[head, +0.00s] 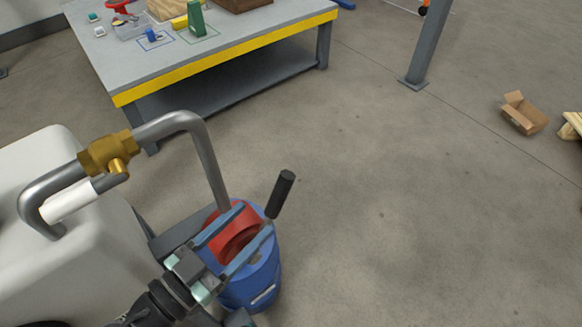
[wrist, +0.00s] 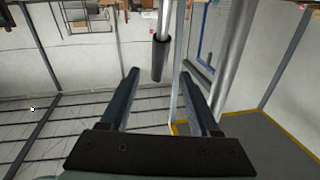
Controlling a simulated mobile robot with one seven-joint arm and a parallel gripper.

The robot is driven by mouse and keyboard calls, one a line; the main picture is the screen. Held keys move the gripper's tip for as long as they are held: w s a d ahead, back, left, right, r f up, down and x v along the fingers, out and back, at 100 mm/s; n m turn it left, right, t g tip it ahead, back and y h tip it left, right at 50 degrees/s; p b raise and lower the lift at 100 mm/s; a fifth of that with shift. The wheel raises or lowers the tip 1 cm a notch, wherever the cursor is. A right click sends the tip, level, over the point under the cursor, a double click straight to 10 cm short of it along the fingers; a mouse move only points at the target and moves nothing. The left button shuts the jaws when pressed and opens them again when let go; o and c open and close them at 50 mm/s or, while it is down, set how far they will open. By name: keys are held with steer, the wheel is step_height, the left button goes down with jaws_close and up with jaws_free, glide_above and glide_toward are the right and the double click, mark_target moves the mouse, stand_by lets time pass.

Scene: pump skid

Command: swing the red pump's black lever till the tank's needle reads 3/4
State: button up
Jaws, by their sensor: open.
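The red pump (head: 236,240) sits on a blue drum (head: 262,285) in the head view, partly hidden behind my gripper. Its black lever grip (head: 281,193) stands tilted up to the right of the pump. My gripper (head: 256,217) is open and empty over the pump, its fingertips pointing toward the lever and just short of the grip. In the wrist view the black grip (wrist: 160,58) appears between the two fingers of my gripper (wrist: 158,76), apart from both. The pale tank (head: 80,255) is at the left; no gauge or needle shows in either view.
A grey pipe (head: 205,160) with a brass fitting (head: 108,155) runs from the tank to the pump, close to my gripper. A workbench with a yellow edge (head: 230,52) stands behind. An open cardboard box (head: 524,113) lies at right. The floor right of the drum is clear.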

mark_target(292, 184)
steer(key=x, duration=1.1)
steer(key=shift+d+p, duration=0.1)
steer(key=shift+p, duration=0.25)
steer(key=shift+c, duration=0.3)
jaws_close()
stand_by(0.5)
